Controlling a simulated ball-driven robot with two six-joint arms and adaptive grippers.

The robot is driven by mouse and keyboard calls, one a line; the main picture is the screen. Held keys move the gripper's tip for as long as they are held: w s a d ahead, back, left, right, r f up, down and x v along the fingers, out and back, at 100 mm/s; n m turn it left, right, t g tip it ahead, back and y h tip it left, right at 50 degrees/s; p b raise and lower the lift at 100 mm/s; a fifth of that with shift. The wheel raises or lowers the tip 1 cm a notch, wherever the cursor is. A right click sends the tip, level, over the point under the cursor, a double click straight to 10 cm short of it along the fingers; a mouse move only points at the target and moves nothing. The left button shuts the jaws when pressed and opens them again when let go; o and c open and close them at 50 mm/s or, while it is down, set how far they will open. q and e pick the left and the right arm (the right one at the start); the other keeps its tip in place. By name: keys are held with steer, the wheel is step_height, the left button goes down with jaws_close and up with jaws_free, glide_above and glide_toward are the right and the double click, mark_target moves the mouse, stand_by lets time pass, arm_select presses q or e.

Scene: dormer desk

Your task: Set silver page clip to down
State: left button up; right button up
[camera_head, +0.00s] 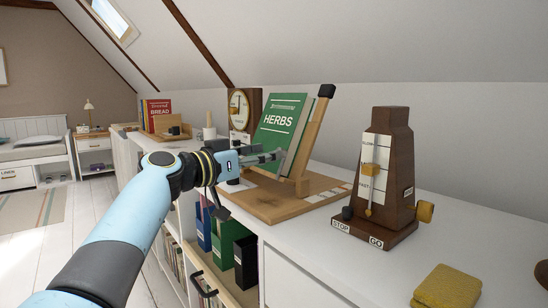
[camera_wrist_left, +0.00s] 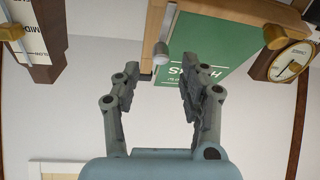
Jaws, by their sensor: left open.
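The green HERBS book (camera_head: 280,118) leans on a wooden book stand (camera_head: 258,207) on the white counter. It also shows upside down in the left wrist view (camera_wrist_left: 215,45). A small pale silver peg (camera_wrist_left: 161,50), which looks like the page clip, sticks out by the stand's wooden edge in the left wrist view. I cannot make it out in the head view, where my gripper covers that area. My left gripper (camera_head: 272,157) is open in front of the book's lower part. In the left wrist view its fingertips (camera_wrist_left: 158,78) straddle the peg's line, with no clear contact.
A dark wooden metronome (camera_head: 398,150) with a slider scale and STOP and GO labels stands to the right. A clock (camera_head: 239,108) stands behind the book stand. A yellow cloth (camera_head: 447,287) lies at the front right. The counter between stand and metronome is mostly clear.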

arm_select(q)
steer(key=x, duration=0.3)
steer(key=shift+w+d, duration=0.2)
steer(key=shift+c, duration=1.2)
jaws_close()
arm_select(e)
steer(key=shift+s+d+f, duration=0.15)
steer(key=shift+d, duration=0.4)
